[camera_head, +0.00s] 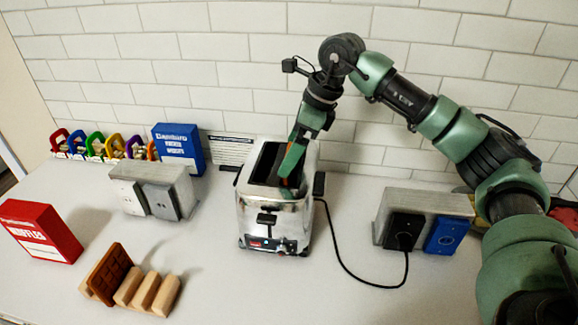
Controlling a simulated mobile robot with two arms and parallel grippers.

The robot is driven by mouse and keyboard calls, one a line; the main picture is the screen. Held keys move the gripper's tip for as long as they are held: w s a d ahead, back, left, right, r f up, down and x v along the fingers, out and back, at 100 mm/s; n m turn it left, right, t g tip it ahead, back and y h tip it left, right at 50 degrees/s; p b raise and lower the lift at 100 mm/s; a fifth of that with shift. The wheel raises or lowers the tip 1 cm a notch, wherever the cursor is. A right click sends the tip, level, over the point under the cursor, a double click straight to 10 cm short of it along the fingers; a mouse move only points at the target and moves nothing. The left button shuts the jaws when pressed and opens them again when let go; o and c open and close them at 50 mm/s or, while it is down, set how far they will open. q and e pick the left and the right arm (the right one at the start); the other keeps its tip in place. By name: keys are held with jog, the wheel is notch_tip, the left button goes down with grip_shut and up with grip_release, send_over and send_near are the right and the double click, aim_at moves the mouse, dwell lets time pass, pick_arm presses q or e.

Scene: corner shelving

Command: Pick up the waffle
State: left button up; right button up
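A brown waffle (109,273) with a square grid leans upright at the left end of a light wooden rack (146,292), at the front left of the counter. A chrome toaster (262,218) stands at the centre with its dark slots facing up. My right arm comes in from the right and reaches over the toaster. My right gripper (290,172) points down at the right-hand slot, with its tips at or inside the opening. I cannot tell whether its fingers are open or shut, or whether they hold anything. It is well away from the waffle. My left gripper is not in view.
A red box (40,232) stands at the left, and a blue box (180,147) and several coloured padlocks (100,146) at the back. Metal outlet boxes stand left (152,190) and right (422,218). A black cord (345,267) runs from the toaster rightward. The front centre counter is clear.

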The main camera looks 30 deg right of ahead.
jog(key=shift+x, duration=0.95)
jog(key=shift+s, duration=0.1)
jog(key=shift+c, duration=0.4)
jog(key=c, duration=1)
jog(key=shift+c, duration=0.2)
jog(key=shift+r, duration=0.1)
